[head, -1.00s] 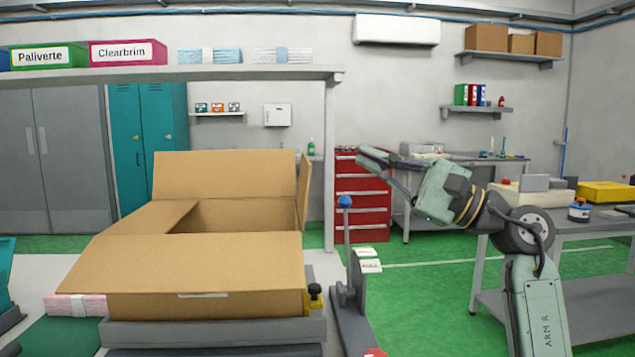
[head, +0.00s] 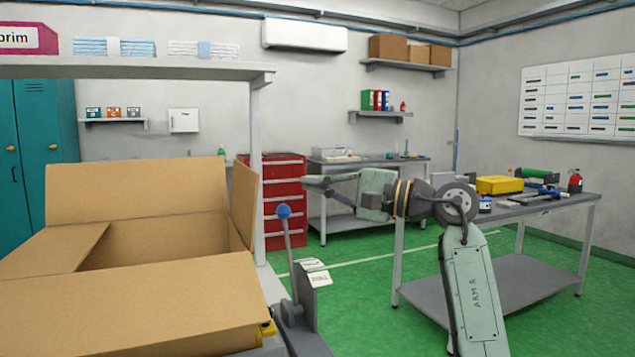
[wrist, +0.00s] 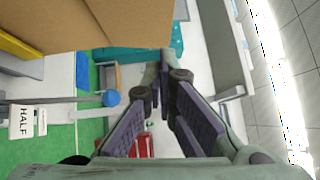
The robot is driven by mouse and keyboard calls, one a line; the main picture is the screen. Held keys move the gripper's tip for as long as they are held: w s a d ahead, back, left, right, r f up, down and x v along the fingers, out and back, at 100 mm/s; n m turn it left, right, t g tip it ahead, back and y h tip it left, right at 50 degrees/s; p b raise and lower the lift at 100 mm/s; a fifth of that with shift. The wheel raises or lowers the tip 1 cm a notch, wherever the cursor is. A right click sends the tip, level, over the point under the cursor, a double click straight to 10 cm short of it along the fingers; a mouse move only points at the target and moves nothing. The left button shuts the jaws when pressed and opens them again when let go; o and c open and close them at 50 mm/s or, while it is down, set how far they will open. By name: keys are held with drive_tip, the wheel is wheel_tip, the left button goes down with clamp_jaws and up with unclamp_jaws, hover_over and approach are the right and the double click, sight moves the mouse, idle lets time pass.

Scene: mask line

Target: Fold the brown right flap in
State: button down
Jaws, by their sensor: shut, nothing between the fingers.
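The brown cardboard box (head: 215,290) stands open at the left of the head view. Its right flap (head: 244,205) stands up on the box's right side, seen nearly edge-on. The back flap (head: 135,190) is up, the left flap (head: 45,250) slopes low, and the front flap (head: 130,300) is spread toward me. My gripper (head: 306,183) is shut and empty, to the right of the right flap and apart from it in the picture. In the wrist view my fingers (wrist: 165,75) are together, and brown cardboard (wrist: 110,20) fills the upper left.
A blue-knobbed lever (head: 284,212) stands right of the box, below my gripper; its knob also shows in the wrist view (wrist: 111,96). A shelf (head: 150,72) on a post runs above the box. A red drawer cabinet (head: 285,190) and workbenches stand behind. Green floor is clear between.

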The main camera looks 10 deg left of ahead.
sight(242, 198)
drive_tip(key=s+a+r+p, duration=0.1)
drive_tip(key=a+p, duration=0.1)
drive_tip(key=a, duration=0.7)
drive_tip(key=shift+a, duration=0.2)
drive_tip(key=shift+s+r, duration=0.15)
